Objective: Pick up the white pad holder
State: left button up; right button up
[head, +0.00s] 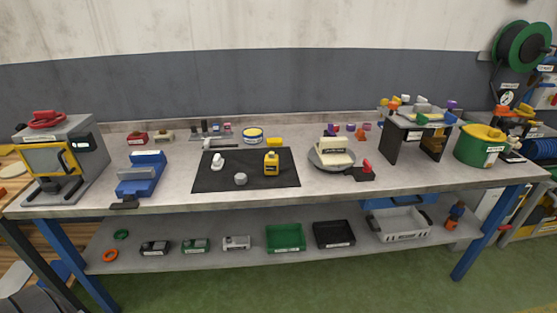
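A small white piece (218,162) with a raised top stands on the left back part of the black mat (245,185), near the middle of the bench. It looks like the white pad holder, but it is too small to be sure. On the same mat are a small grey round piece (240,179) in front of it and a yellow bottle (271,163) with a label to the right. Neither of my grippers shows in the head view.
A blue vise-like block (140,174) stands left of the mat. A round grey turntable (319,161) carries a cream block (333,149) to the right. A yellow-windowed machine (58,160) and a green tub (481,149) stand near the ends. The front bench strip is mostly clear.

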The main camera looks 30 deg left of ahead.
aim_at(217, 165)
jog(key=z, duration=0.15)
jog(key=i, duration=1.35)
jog(key=u, duration=0.4)
